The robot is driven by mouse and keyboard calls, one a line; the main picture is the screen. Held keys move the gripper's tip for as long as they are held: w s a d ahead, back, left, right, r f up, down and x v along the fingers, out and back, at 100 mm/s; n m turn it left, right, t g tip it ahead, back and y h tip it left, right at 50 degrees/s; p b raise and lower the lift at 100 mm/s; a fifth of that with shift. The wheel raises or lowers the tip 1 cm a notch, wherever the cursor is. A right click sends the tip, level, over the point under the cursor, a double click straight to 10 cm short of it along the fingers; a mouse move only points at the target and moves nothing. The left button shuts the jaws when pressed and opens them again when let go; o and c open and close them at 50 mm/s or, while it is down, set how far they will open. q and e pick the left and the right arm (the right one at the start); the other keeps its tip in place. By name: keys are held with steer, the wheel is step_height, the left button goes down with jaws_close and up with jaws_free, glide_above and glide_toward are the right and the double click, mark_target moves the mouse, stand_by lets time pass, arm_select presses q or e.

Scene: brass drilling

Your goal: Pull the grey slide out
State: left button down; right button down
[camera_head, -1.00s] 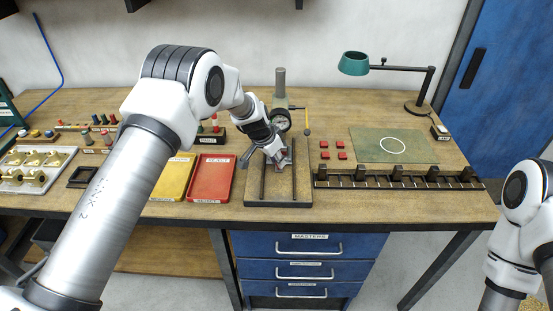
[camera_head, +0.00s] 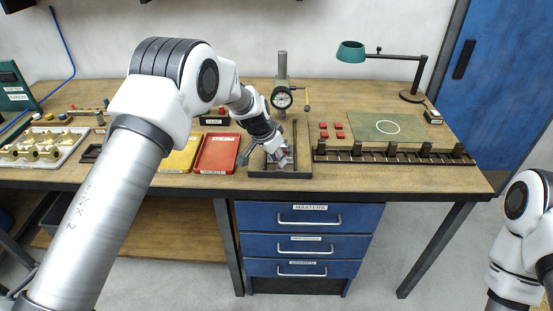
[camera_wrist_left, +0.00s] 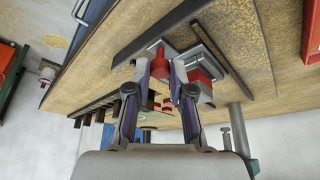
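The fixture (camera_head: 305,146) is a dark base with two raised rails, on the bench's front middle. The grey slide (camera_wrist_left: 203,66) sits between the rails, with red parts on it. A red knob (camera_wrist_left: 157,63) stands at its end. My left gripper (camera_head: 283,165) is over the front part of the fixture. In the left wrist view its two fingers (camera_wrist_left: 161,75) lie on either side of the red knob and appear shut on it. In the head view the gripper hides most of the slide. My right arm shows at the right edge, its gripper out of view.
A dial gauge on a stand (camera_head: 282,97) rises behind the fixture. Red (camera_head: 217,153) and yellow (camera_head: 181,156) trays lie left of it. A dark slotted rack (camera_head: 390,153), red blocks (camera_head: 338,126), a green mat (camera_head: 388,127) and a lamp (camera_head: 352,52) are to the right.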

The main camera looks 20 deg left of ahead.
arm_select(q)
steer(key=c, duration=1.1)
jaws_free()
steer(key=shift+s+d+f, duration=0.1)
steer(key=shift+s+f, duration=0.2)
steer(key=shift+f, duration=0.15)
steer(key=shift+o, duration=0.4)
steer(key=shift+w+d+r, duration=0.15)
steer(key=shift+w+d, duration=0.05)
steer(key=v, duration=1.2)
steer(key=shift+w, duration=0.1)
